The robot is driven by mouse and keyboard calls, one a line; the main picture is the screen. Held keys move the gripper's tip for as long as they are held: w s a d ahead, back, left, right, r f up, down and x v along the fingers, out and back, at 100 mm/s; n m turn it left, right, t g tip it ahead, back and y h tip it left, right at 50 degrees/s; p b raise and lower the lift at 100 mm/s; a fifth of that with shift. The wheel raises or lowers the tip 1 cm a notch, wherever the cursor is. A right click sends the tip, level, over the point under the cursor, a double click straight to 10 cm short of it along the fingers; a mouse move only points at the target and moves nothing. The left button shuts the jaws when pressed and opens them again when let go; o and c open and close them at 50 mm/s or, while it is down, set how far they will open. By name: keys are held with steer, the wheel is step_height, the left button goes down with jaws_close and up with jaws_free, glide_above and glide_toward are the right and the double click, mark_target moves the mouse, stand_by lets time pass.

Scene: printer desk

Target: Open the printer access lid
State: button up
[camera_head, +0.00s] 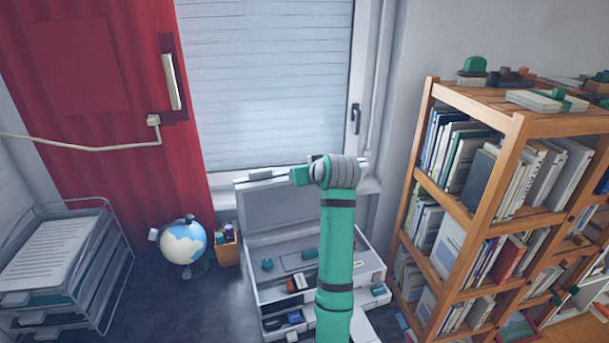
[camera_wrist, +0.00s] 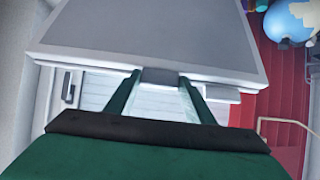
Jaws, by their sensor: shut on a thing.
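The grey printer (camera_head: 262,292) stands on the desk against the window wall, below the blind. Its access lid (camera_head: 280,208) is raised, standing nearly upright at the back, and the printer's inside shows with small parts in it. In the wrist view the lid (camera_wrist: 150,35) fills the upper middle, with a dark tab (camera_wrist: 160,77) at its edge. My gripper (camera_wrist: 160,85) has one finger on each side of this tab and is shut on it. In the head view my arm covers the lid's right part, and the fingers cannot be made out.
A wooden bookshelf (camera_head: 517,130) full of books stands close on the right. A globe (camera_head: 184,242) and a pen box (camera_head: 228,246) stand left of the printer. A wire paper tray (camera_head: 115,262) is at far left. A red curtain (camera_head: 80,90) hangs behind.

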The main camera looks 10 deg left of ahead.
steer(key=shift+r, duration=0.55)
steer(key=o, duration=1.5)
steer(key=shift+f, duration=0.25)
steer(key=shift+s, duration=0.1)
steer(key=v, duration=1)
steer(key=shift+s+d+r, duration=0.2)
steer(key=shift+s, duration=0.1)
